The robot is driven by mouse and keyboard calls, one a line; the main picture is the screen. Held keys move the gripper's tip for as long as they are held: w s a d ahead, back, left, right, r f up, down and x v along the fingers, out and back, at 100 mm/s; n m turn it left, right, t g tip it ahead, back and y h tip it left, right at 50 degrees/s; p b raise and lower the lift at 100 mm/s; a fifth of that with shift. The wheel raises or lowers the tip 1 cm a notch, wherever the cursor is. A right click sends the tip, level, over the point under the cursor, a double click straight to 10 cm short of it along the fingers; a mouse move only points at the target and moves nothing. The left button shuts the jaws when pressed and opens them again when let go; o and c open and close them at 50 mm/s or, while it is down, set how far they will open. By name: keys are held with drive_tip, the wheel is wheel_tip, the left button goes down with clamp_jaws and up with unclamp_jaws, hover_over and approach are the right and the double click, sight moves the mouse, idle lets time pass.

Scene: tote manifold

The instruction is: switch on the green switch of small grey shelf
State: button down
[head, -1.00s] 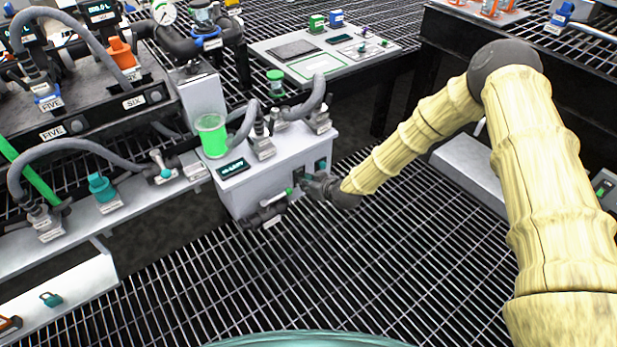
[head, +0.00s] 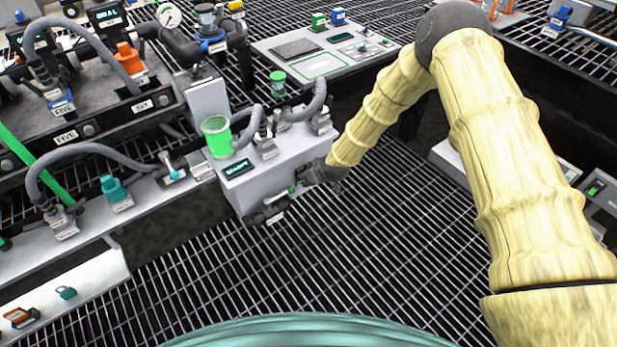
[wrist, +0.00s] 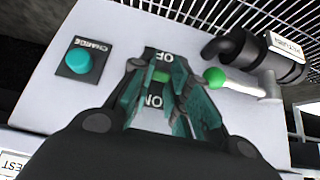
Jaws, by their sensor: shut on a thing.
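The green switch (wrist: 161,77) shows in the wrist view on a black plate marked OFF and ON, on the face of the light grey box unit (head: 237,194). The green part sits between the two labels, close to OFF. My gripper (wrist: 160,88) has its teal fingers on either side of the switch and is shut on it. In the head view my gripper (head: 318,173) is at the box's right front face, where the switch is hidden behind it.
A teal CHARGE button (wrist: 79,62) is left of the switch plate in the wrist view. A green-tipped valve lever (wrist: 215,76) and a dark pipe (wrist: 262,58) are close on the right. A green-filled cup (head: 217,138) stands on the box. Open grating lies in front.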

drive_tip(key=shift+w+d+r, duration=0.1)
drive_tip(key=shift+w+d, duration=0.05)
drive_tip(key=shift+w, duration=0.05)
drive_tip(key=c, duration=1.4)
unclamp_jaws()
drive_tip(key=shift+o, duration=0.2)
drive_tip(key=shift+s, duration=0.1)
drive_tip(key=v, duration=1.2)
